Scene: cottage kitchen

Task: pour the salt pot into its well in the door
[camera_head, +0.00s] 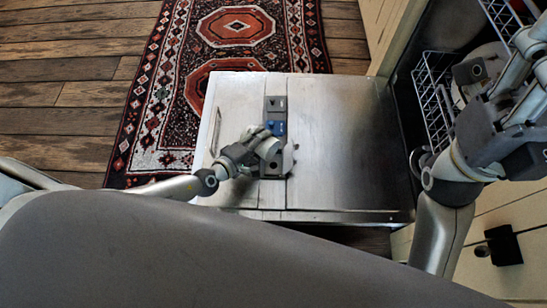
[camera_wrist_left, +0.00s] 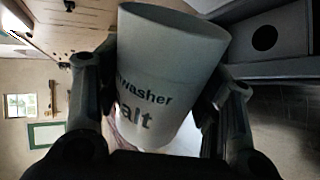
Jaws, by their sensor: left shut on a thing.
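The salt pot (camera_wrist_left: 165,75), a pale grey cup lettered with "washer" and "alt", is held between the fingers of my left gripper (camera_wrist_left: 158,115) in the left wrist view. It leans, and its contents are hidden. In the head view my left gripper (camera_head: 262,146) holds the pot (camera_head: 274,152) over the open door (camera_head: 335,140), beside the grey dispenser strip (camera_head: 274,104). A dark round opening (camera_wrist_left: 265,38) shows in a grey panel right of the pot in the wrist view. My right gripper (camera_head: 518,75) is at the right; its jaw opening is unclear.
The strip has a blue part (camera_head: 275,128) near the pot. A wire rack (camera_head: 433,95) stands in the machine at the right, close to my right arm. A patterned rug (camera_head: 235,45) lies on the wooden floor beyond the door. The door's right half is clear.

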